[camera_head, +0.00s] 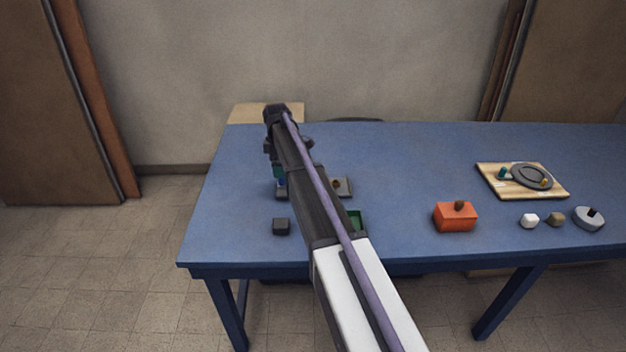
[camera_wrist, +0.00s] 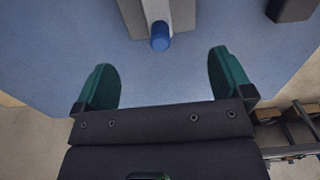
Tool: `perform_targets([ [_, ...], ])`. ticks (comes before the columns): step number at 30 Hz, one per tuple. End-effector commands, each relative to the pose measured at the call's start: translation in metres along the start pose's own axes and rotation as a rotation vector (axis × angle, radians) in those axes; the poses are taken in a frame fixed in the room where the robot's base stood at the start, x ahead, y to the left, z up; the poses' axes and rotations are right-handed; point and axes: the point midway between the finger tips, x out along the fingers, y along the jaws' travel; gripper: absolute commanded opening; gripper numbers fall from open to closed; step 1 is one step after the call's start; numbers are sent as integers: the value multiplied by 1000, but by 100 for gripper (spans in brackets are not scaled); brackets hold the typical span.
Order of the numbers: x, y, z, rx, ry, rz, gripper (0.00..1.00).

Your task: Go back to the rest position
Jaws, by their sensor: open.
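My gripper (camera_wrist: 163,82) shows in the wrist view with its two green fingers spread wide apart. Nothing is between the fingertips. A small blue cylinder (camera_wrist: 160,37) at the end of a grey piece (camera_wrist: 180,12) lies just beyond the gap, apart from both fingers. In the head view my arm reaches from the lower right over the left part of the blue table (camera_head: 410,160). There, a teal finger of the gripper (camera_head: 278,172) shows beside the arm, and the rest is mostly hidden.
A green container (camera_head: 356,218) is partly hidden by my arm. To the right are an orange box (camera_head: 455,217), a wooden board (camera_head: 494,187) with a grey plate, and several small items. The table's middle is clear.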

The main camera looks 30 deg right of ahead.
Motion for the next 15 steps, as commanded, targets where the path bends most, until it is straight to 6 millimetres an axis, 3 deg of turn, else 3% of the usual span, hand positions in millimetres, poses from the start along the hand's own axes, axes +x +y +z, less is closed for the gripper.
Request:
perform_targets([
  [6,0,0,0,19,0,0,98],
  [10,0,-9,2,239,0,0,98],
  [11,0,-23,6,331,0,0,98],
  [14,-7,-113,19,688,-1,0,98],
  [15,-11,-152,22,815,-1,0,98],
])
